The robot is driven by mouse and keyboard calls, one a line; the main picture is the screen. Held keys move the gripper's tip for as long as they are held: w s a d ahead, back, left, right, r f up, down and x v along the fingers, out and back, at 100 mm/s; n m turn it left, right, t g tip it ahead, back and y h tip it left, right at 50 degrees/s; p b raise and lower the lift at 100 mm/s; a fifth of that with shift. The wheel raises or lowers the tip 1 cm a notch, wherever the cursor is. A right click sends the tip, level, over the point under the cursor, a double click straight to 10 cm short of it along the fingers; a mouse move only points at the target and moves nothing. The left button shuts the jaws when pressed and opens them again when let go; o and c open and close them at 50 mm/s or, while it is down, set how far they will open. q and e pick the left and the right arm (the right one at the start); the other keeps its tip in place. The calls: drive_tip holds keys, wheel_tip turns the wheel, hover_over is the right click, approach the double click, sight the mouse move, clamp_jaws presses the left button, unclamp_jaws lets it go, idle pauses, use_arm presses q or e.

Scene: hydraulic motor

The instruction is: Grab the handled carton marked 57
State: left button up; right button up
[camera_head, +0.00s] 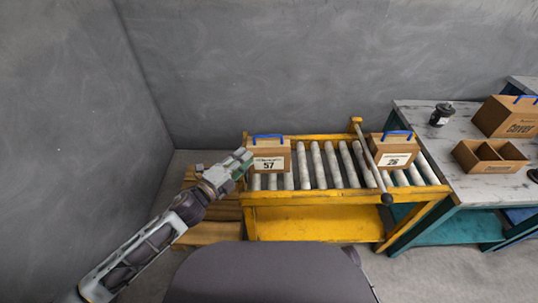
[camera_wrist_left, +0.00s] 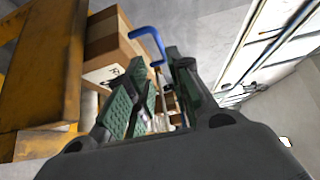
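The brown carton marked 57 (camera_head: 271,148) stands at the left end of the roller conveyor, with a white label and a blue handle (camera_head: 268,136) on top. My left gripper (camera_head: 243,159) is just to the left of this carton. In the left wrist view the gripper's green-padded fingers (camera_wrist_left: 158,88) are spread apart with nothing held between them. The carton (camera_wrist_left: 108,45) and its blue handle (camera_wrist_left: 149,42) show beyond the fingertips; whether anything touches is unclear. My right gripper is not in view.
The yellow-framed roller conveyor (camera_head: 320,196) also bears a carton marked 26 (camera_head: 392,152), also blue-handled. A slanted rod (camera_head: 367,155) crosses between the cartons. A workbench (camera_head: 470,180) at right holds a dark motor (camera_head: 441,115), an open divided box (camera_head: 489,156) and a larger carton (camera_head: 503,117).

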sight(260, 152)
use_arm(q)
drive_tip(key=shift+w+d, duration=0.1)
drive_tip(key=x, duration=0.7)
drive_tip(key=shift+w+d+b, duration=0.15)
drive_tip(key=shift+w+b, duration=0.15)
drive_tip(key=shift+w, duration=0.05)
drive_tip(key=shift+w+d, duration=0.2)
drive_tip(key=shift+d, duration=0.05)
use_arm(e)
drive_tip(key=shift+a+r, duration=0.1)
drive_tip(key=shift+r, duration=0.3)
use_arm(q)
drive_tip(key=shift+w, duration=0.1)
